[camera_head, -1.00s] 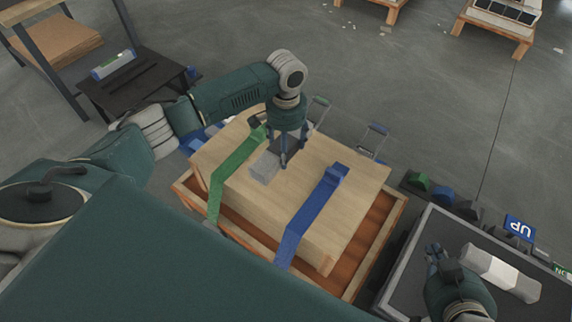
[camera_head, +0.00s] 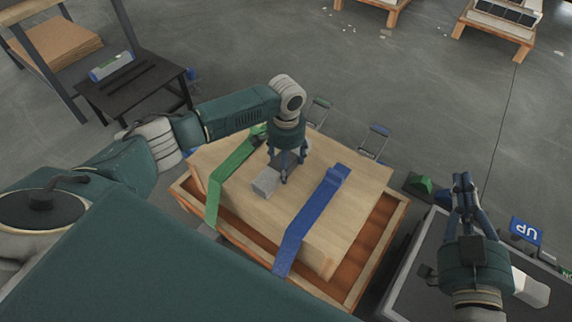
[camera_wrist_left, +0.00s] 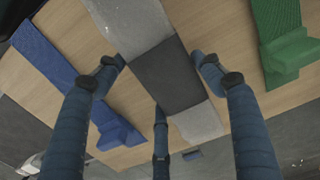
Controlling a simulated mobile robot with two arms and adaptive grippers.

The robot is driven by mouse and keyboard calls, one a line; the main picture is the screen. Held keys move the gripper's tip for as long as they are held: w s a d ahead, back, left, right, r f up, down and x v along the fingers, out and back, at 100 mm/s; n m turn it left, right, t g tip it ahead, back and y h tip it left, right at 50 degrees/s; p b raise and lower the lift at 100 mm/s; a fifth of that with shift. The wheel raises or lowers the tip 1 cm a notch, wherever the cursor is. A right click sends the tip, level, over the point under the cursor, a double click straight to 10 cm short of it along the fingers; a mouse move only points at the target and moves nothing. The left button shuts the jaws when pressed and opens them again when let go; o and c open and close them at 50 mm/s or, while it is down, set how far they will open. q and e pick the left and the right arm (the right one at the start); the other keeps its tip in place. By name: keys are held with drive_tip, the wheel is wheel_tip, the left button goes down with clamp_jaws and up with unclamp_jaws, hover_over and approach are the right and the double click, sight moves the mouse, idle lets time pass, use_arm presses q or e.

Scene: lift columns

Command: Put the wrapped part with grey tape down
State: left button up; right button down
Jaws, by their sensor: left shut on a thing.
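The wrapped part (camera_head: 266,183) is a light grey block with a dark grey tape band. It is at the top of the wooden box, between the green and blue straps; whether it touches the wood is hard to tell. My left gripper (camera_head: 285,176) points down over it and is shut on it. In the left wrist view the part (camera_wrist_left: 145,22) runs between the fingers (camera_wrist_left: 162,75), with its dark band (camera_wrist_left: 172,75) at the middle. My right gripper (camera_head: 463,180) is raised over the right-hand table's far edge; its fingertips look close together, with nothing visible in them.
The wooden box (camera_head: 345,205) sits in an orange-brown tray (camera_head: 378,240). A green strap (camera_head: 228,172) and a blue strap (camera_head: 305,222) cross it. A white part (camera_head: 530,288) lies on the dark right-hand table (camera_head: 410,275), partly behind my right gripper. A black stand (camera_head: 135,85) is at the left.

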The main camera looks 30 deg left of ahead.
drive_tip(key=shift+r, duration=0.3)
drive_tip(key=shift+f, duration=0.1)
use_arm(q)
drive_tip(key=shift+f, duration=0.15)
drive_tip(key=o, duration=1.6)
drive_tip(key=shift+o, duration=0.4)
use_arm(e)
drive_tip(key=shift+f, duration=0.15)
